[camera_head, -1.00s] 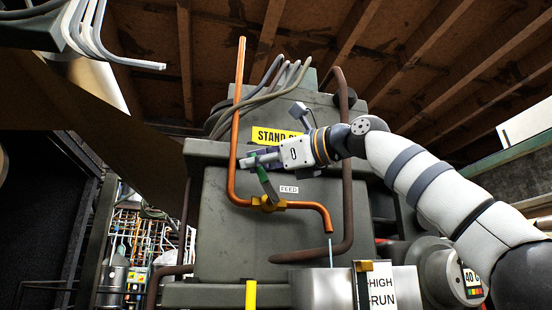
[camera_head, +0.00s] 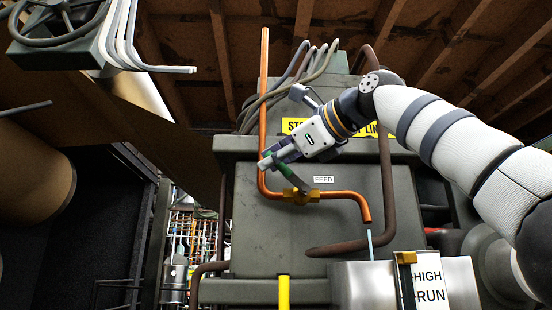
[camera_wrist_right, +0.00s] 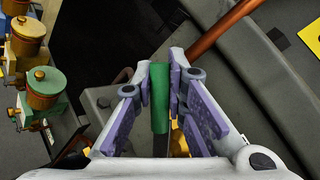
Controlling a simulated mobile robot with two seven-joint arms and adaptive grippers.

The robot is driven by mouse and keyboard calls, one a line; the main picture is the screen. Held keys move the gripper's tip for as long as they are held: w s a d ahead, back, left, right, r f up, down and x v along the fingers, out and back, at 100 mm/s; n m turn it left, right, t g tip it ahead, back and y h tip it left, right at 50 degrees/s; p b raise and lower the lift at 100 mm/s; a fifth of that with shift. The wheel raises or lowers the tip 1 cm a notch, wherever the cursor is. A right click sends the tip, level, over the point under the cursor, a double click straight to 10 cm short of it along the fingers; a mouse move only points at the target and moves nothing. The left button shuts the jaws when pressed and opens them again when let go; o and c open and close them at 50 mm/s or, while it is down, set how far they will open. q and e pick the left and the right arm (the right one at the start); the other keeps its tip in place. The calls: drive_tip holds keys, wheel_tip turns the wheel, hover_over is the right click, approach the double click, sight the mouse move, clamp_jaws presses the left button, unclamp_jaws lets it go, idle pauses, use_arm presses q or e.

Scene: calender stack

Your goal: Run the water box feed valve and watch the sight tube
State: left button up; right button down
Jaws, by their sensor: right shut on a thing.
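The feed valve (camera_head: 301,196) is a brass body on an orange copper pipe, above and left of the spout. Its lever slants up and left from the body and has a green grip (camera_head: 267,161). My right gripper (camera_head: 272,160) is shut on this green grip, which also stands between the fingers in the right wrist view (camera_wrist_right: 159,98). A thin pale blue stream (camera_head: 370,246) falls from the spout into the metal water box (camera_head: 352,285). A brass-capped upright (camera_head: 405,258), perhaps the sight tube, stands beside the HIGH and RUN label (camera_head: 430,283); its level cannot be read. My left gripper is not in view.
A FEED tag (camera_head: 323,180) sits right of the lever. A dark brown pipe (camera_head: 385,190) runs down behind my right arm. A yellow post (camera_head: 284,292) stands below. Several brass valves with green and yellow parts (camera_wrist_right: 42,88) show at the left of the wrist view.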

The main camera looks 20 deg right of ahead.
drive_tip(key=c, duration=1.6)
unclamp_jaws()
drive_tip(key=v, duration=1.2)
idle(4.8)
